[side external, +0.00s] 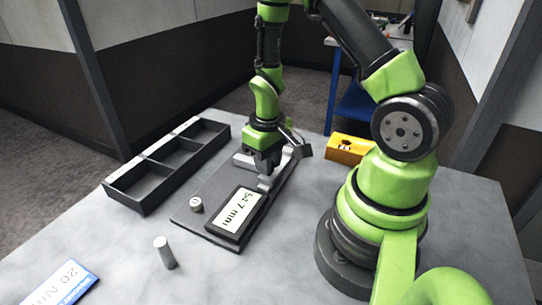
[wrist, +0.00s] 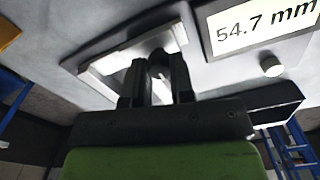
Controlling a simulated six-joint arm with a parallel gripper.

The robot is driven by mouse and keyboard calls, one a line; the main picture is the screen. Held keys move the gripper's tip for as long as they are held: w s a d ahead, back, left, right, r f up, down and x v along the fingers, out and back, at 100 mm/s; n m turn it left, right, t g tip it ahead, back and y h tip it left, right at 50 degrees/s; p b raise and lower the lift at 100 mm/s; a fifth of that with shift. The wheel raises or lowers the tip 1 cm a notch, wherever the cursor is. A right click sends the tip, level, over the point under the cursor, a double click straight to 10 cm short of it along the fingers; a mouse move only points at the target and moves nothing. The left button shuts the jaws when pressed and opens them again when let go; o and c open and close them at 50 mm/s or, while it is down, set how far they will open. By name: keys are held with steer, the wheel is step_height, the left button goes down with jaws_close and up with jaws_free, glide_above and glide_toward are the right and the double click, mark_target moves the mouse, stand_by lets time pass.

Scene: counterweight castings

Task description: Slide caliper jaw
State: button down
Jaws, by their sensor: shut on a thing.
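The caliper lies on a dark grey base plate (side external: 200,218) on the table. Its display (side external: 236,212) reads 54.7 mm, and the same reading shows in the wrist view (wrist: 262,32). Silver caliper parts (side external: 267,183) show beside and below my gripper (side external: 264,170). In the wrist view, a pale metal caliper frame (wrist: 105,68) lies beyond the fingers. My gripper (wrist: 158,78) points down and is shut on the caliper jaw (wrist: 161,92) between its dark fingers. The fingers hide much of the jaw.
A black tray (side external: 143,207) with three compartments stands left of the plate. A small round weight (side external: 196,205) sits on the plate's left part. A grey cylinder (side external: 165,252) stands in front. A blue-and-white card (side external: 65,283) lies front left. An orange block (side external: 350,148) stands behind right.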

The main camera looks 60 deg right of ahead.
steer(key=c, duration=1)
jaws_free()
step_height(320, 180, up, 9)
steer(key=shift+f, duration=0.2)
steer(key=shift+r, duration=0.7)
steer(key=s+a+r+t, duration=0.2)
steer(key=s+a+r, duration=0.1)
steer(key=r, duration=0.2)
steer(key=s+a+r+t+y, duration=0.1)
steer(key=s+a+r+t, duration=0.1)
steer(key=s+a+r, duration=0.1)
steer(key=s+a+r+m+t+y, duration=0.1)
steer(key=s+a+r+t, duration=0.2)
steer(key=a+r, duration=0.2)
step_height(320, 180, up, 3)
steer(key=shift+f, duration=0.1)
